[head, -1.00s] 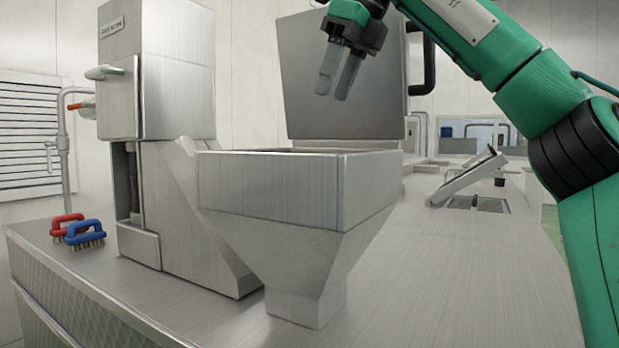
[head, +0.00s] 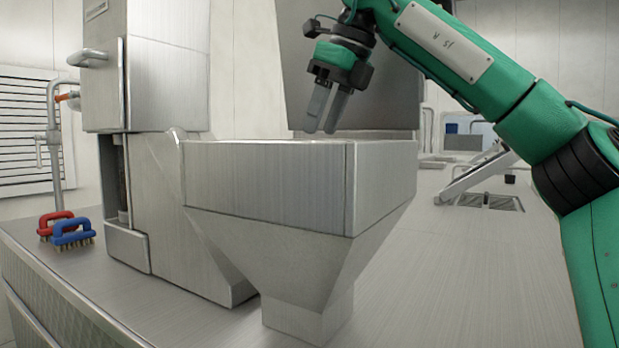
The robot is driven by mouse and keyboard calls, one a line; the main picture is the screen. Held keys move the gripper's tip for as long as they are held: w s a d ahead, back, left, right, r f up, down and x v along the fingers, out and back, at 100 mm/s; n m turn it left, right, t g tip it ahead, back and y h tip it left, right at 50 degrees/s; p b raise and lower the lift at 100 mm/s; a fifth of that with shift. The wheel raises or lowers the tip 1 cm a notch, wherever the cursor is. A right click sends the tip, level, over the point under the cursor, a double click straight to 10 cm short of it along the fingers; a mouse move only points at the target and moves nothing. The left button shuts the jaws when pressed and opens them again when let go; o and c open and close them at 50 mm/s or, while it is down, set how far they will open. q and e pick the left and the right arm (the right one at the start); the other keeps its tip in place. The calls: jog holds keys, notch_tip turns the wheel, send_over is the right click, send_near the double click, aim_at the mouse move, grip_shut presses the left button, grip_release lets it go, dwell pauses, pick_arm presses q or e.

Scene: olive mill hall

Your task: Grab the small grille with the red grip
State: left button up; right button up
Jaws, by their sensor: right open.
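My right gripper (head: 325,122) comes in from the upper right, fingers pointing down. It is open, with a narrow gap between its grey fingers and nothing seen between them. Its fingertips appear just above the rim of the steel hopper (head: 265,185); their exact depth over it is hard to tell. No small grille with a red grip shows in the head view. The inside of the hopper is hidden behind its front wall. My left gripper is not in view.
A red-handled brush (head: 44,226) and a blue-handled brush (head: 72,232) sit on the steel bench at the left. A tall steel machine (head: 165,75) stands behind the hopper's left side. The bench right of the hopper is clear.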

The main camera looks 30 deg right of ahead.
jog(key=shift+a+f, duration=0.1)
jog(key=shift+f, duration=0.05)
jog(key=p+x, duration=0.1)
jog(key=x, duration=0.4)
jog(key=shift+w+p, duration=0.15)
jog(key=shift+p, duration=0.15)
grip_shut()
